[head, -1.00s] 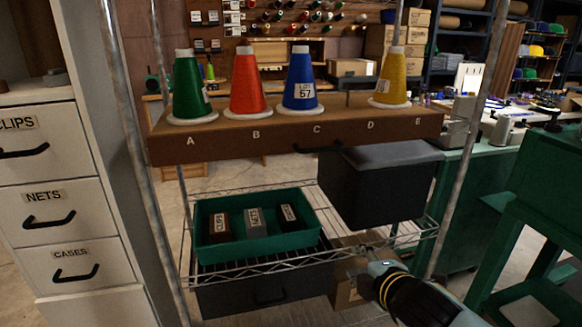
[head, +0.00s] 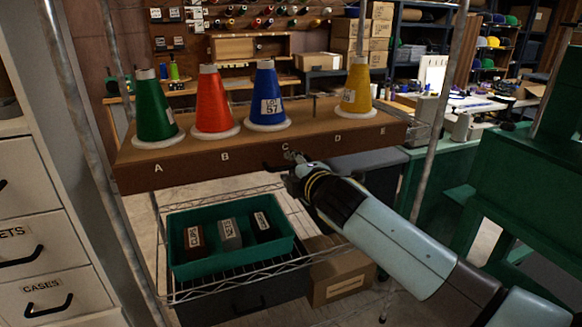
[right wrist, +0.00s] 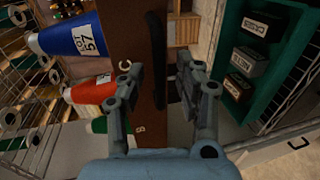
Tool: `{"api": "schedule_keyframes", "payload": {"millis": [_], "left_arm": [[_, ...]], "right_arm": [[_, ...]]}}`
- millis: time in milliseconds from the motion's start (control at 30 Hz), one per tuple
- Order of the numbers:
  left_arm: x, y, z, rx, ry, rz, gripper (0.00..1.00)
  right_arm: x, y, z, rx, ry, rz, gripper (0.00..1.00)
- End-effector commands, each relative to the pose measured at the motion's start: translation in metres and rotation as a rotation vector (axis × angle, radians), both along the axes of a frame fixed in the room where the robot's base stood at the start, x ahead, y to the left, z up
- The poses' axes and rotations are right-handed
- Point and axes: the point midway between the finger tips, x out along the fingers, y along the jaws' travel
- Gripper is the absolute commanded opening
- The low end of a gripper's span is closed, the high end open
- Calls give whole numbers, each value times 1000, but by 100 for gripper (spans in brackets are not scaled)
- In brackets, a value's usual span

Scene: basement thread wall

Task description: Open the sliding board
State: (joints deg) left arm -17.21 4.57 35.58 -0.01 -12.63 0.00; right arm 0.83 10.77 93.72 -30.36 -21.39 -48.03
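The sliding board (head: 210,153) is a brown wooden board lettered A to E across the rack. Green (head: 154,108), red (head: 212,102), blue (head: 267,95) and yellow (head: 356,88) thread cones stand on it; D has a bare peg. Its dark handle (head: 274,167) is on the front edge below C, partly hidden by my right gripper (head: 293,164). In the right wrist view the fingers (right wrist: 158,76) are spread apart, with the handle (right wrist: 154,45) showing in line with the gap. I cannot tell whether they touch it. My left gripper is not in view.
Below, a green tray (head: 190,262) with several small labelled boxes sits on a wire shelf. A dark bin (head: 370,165) hangs under the board at right, and a cardboard box (head: 340,275) is lower. Metal rack posts flank the board; a drawer cabinet (head: 22,195) stands left.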

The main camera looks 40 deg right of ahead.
Motion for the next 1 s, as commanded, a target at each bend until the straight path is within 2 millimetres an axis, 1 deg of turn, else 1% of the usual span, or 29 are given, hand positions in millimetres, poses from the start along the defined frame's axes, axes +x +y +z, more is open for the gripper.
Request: {"api": "schedule_keyframes", "payload": {"millis": [100,367,400,600,667,1000], "left_arm": [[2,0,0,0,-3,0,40],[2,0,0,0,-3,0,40],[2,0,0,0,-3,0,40],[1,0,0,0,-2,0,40],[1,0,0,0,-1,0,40],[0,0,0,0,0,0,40]], "right_arm": [[8,-2,-1,0,0,0,34],[9,-2,-2,0,0,0,34],[9,-2,-2,0,0,0,33],[9,-2,-2,0,0,0,7],[9,-2,-2,0,0,0,0],[9,-2,-2,0,1,0,0]]}}
